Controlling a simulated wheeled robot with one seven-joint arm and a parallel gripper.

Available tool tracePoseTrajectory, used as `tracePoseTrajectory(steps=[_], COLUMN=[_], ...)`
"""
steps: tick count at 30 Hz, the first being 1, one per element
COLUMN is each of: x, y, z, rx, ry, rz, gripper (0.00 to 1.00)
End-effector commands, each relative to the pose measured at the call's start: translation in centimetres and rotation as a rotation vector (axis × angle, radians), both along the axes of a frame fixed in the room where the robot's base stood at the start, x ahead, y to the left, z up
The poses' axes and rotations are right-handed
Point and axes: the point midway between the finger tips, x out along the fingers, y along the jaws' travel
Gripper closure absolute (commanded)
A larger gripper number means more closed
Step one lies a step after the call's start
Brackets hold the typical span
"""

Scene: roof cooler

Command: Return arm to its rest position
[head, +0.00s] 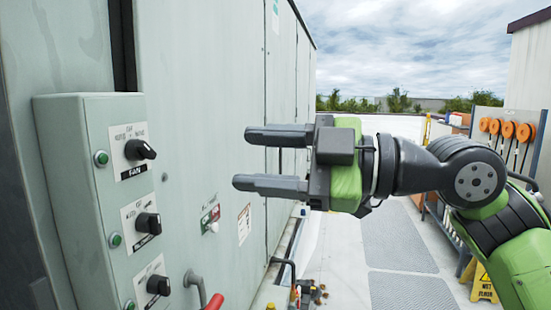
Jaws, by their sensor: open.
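My gripper (259,160) is in the middle of the head view. Its two dark fingers point left and are spread apart with nothing between them. It shows in front of the cooler's pale green cabinet wall (205,85), to the right of the control box (75,190). The fingers look apart from the control box; how near they are to the wall behind I cannot tell. My arm reaches in from the right edge.
The box carries black rotary switches, the top one (140,150) labelled FAN, with green lamps. A red-handled lever (214,301) is below. Grey walkway mats (398,240), a yellow floor sign (484,284) and a tool rack (505,130) stand right. Open roof lies between.

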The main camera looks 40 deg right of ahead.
Motion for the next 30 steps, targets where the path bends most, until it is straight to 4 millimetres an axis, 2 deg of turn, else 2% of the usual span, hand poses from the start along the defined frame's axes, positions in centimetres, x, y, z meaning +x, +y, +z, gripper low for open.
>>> tracePoseTrajectory(steps=[5, 20, 22, 23, 26, 27, 29, 30], x=[-1.2, -1.2, -1.2, -1.2, -1.0, -0.8, -0.7, -0.8], y=[-0.9, -0.8, -0.1, 0.6, 4.6, 6.5, 8.7, 9.7], z=[0.0, 0.0, -0.6, -1.2, -5.7, -8.6, -13.5, -16.9], rx=[-0.001, 0.0, 0.02, 0.037, 0.132, 0.176, 0.236, 0.269], ry=[-0.001, 0.003, 0.044, 0.084, 0.33, 0.461, 0.653, 0.767], rz=[0.0, 0.001, -0.001, -0.005, -0.051, -0.102, -0.203, -0.287], gripper=[0.46, 0.46, 0.46, 0.46, 0.46, 0.46, 0.46, 0.46])
